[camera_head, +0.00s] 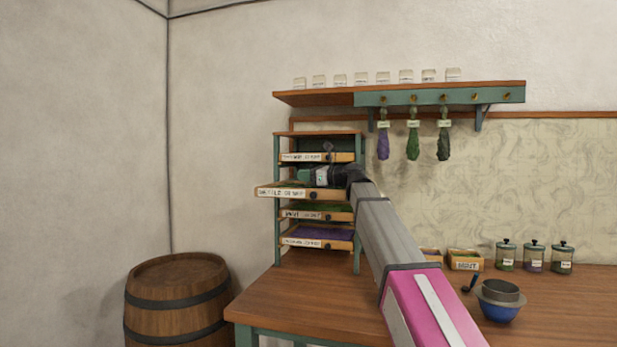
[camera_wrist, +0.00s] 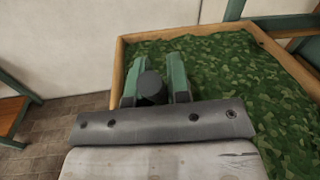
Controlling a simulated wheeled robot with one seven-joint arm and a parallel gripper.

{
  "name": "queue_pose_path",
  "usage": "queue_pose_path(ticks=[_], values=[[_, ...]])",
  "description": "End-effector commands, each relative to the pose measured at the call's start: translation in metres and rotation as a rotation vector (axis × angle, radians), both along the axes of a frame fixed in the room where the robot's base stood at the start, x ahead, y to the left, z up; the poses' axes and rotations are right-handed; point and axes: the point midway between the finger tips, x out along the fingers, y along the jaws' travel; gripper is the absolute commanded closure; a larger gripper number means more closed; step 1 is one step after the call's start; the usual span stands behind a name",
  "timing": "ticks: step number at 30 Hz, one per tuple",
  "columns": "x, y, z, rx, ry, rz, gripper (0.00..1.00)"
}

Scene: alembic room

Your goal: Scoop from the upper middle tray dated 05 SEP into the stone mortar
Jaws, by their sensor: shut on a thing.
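A wooden tray of green leaves, second from the top, juts out of the small rack; its labelled front (camera_head: 282,193) and knob show. The label is too small to read surely. The tray's leaves (camera_wrist: 220,60) fill the wrist view's right side. My gripper (camera_head: 305,177) is over the tray's front part, pointing left. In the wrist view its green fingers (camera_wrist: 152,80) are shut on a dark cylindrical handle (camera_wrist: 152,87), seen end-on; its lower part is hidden.
More labelled trays (camera_head: 316,214) sit above and below in the rack. A dark blue utensil (camera_head: 468,284) is beside the bowls. Several lidded jars (camera_head: 534,256) and small boxes (camera_head: 465,261) stand behind. A barrel (camera_head: 178,300) stands left of the table. The table front (camera_head: 300,300) is clear.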

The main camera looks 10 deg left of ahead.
Motion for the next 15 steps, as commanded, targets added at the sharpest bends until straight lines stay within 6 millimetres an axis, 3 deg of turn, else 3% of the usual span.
queue_pose_path(ticks=[15], values=[[0.001,0.0064,0.0018,0.001,0.001,0.002,1.0]])
